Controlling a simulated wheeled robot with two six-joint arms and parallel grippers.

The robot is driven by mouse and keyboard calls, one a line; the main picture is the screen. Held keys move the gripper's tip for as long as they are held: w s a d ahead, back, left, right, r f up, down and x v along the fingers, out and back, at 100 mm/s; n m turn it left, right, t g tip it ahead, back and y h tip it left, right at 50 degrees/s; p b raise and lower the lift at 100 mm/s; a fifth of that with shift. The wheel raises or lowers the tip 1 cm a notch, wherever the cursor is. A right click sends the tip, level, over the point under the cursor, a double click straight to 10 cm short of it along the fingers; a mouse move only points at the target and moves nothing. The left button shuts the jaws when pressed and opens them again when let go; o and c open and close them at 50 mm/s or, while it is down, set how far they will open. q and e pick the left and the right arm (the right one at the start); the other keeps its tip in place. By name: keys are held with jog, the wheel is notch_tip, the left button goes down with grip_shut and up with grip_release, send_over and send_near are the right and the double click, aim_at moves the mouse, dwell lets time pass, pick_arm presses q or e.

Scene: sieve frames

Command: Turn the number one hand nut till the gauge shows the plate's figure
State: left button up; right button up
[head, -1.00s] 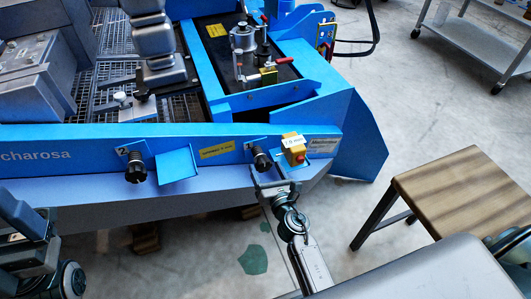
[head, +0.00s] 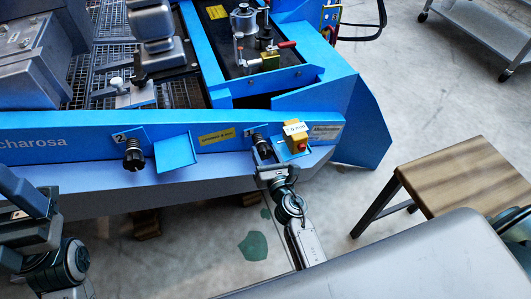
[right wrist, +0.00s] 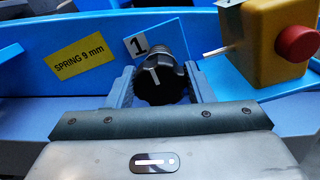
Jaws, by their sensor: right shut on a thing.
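The number one hand nut (right wrist: 158,84) is a black knob with a white mark, beside a white "1" plate (right wrist: 137,46). My right gripper (head: 261,155) is shut on this nut, one finger on each side in the right wrist view. The yellow plate (right wrist: 80,60) reads "SPRING 9 mm". A white readout (head: 295,128) sits on top of the yellow box; its figure is too small to read surely, and it is edge-on in the wrist view.
A yellow box (right wrist: 262,42) with a red button (right wrist: 297,43) stands close right of the nut. A second black nut (head: 133,158), marked 2, and a blue bracket (head: 176,153) are to the left. A wooden-topped stool (head: 455,178) stands at right.

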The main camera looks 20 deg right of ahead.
jog(key=shift+m, duration=0.3)
